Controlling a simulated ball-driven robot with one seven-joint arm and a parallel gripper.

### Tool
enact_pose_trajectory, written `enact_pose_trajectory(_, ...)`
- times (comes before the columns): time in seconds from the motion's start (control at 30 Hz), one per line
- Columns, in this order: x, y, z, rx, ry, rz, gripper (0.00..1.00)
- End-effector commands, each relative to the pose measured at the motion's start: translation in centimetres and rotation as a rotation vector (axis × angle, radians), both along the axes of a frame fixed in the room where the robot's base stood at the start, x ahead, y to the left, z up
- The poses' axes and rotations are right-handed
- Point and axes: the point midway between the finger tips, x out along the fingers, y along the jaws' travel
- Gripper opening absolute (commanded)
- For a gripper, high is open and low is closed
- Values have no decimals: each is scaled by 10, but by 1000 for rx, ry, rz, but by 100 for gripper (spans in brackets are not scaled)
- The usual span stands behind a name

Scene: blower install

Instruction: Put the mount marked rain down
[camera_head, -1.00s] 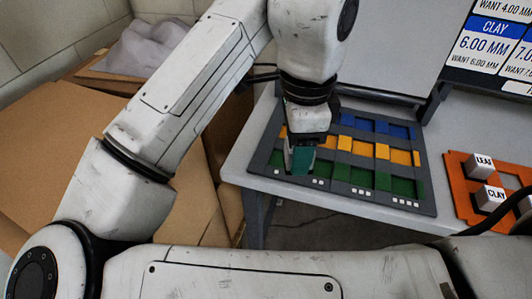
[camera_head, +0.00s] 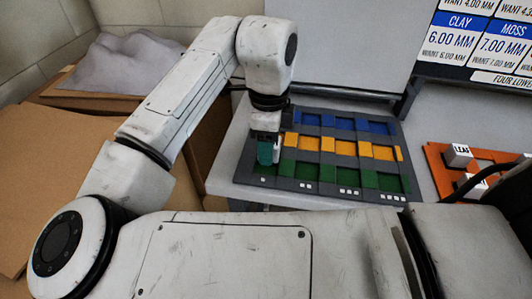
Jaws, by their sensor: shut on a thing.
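My gripper (camera_head: 268,152) points down over the left column of the dark sorting tray (camera_head: 225,186), which has rows of blue, yellow and green compartments. It is shut on a small teal piece (camera_head: 264,153). No marking can be read on this piece, so I cannot confirm the word rain. The piece overlaps the yellow and green rows in the picture. I cannot tell whether it touches the tray. My gripper hides part of the tray's left column.
An orange rack (camera_head: 437,162) with white cubes, one reading LEAF (camera_head: 458,154), is on the table at right. A grey panel (camera_head: 345,45) stands behind the tray. A screen (camera_head: 478,38) lists sizes. Cardboard boxes (camera_head: 60,165) are at left.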

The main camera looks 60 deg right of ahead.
Motion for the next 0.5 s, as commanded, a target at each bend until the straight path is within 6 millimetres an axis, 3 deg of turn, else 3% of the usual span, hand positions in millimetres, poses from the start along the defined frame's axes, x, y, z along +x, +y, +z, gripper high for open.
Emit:
enact_pose_trajectory(0.27, 9, -8, -14, -1, 1, 1, 1)
enact_pose_trajectory(0.5, 12, -11, -43, -1, 2, 2, 1)
